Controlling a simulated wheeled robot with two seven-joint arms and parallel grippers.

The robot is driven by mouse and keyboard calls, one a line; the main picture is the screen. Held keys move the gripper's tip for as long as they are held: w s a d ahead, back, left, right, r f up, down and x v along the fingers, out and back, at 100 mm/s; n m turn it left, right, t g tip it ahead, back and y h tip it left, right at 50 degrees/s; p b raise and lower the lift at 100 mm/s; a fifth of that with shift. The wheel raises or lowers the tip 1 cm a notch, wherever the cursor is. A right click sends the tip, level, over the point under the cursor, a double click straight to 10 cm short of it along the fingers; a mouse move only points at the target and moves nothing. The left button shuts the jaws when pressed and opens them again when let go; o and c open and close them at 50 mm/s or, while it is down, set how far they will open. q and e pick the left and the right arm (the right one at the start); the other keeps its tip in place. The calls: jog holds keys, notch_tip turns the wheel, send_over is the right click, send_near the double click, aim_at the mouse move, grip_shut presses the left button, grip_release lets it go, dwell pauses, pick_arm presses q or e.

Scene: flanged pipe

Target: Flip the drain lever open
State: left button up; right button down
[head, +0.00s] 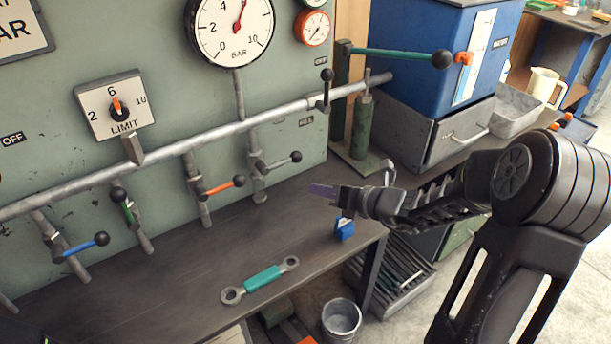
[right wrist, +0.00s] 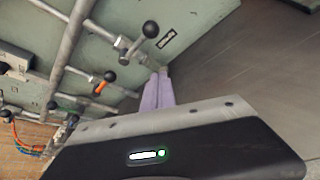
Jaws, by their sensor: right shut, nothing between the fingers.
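Several levers with ball knobs hang on branches below the long grey pipe (head: 200,145). One has a bare grey handle with a black knob (head: 280,162), pointing right and slightly up; it also shows in the right wrist view (right wrist: 140,40). An orange-handled lever (head: 222,187) is left of it, then a green one (head: 127,208) and a blue one (head: 85,245). The labels are too small to read, so I cannot tell which is the drain lever. My right gripper (head: 322,190) is shut and empty, its purple fingertips below and right of the grey-handled lever, apart from it.
A teal wrench (head: 262,278) and a small blue object (head: 344,230) lie on the bench (head: 170,290). A green press with a long teal handle (head: 400,54) stands at the pipe's right end. The bench between wrench and panel is clear.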

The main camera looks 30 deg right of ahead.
aim_at(280, 162)
jog(key=b+x, duration=0.1)
jog(key=x, duration=0.8)
jog(key=shift+w+a+f+b, duration=0.15)
jog(key=shift+f+b, duration=0.05)
jog(key=shift+b, duration=0.15)
jog(key=d+r, duration=0.1)
jog(key=w+d+r+p, duration=0.1)
jog(key=r, duration=0.1)
jog(key=shift+d+r, duration=0.1)
jog(key=shift+r, duration=0.1)
jog(key=shift+w, duration=0.1)
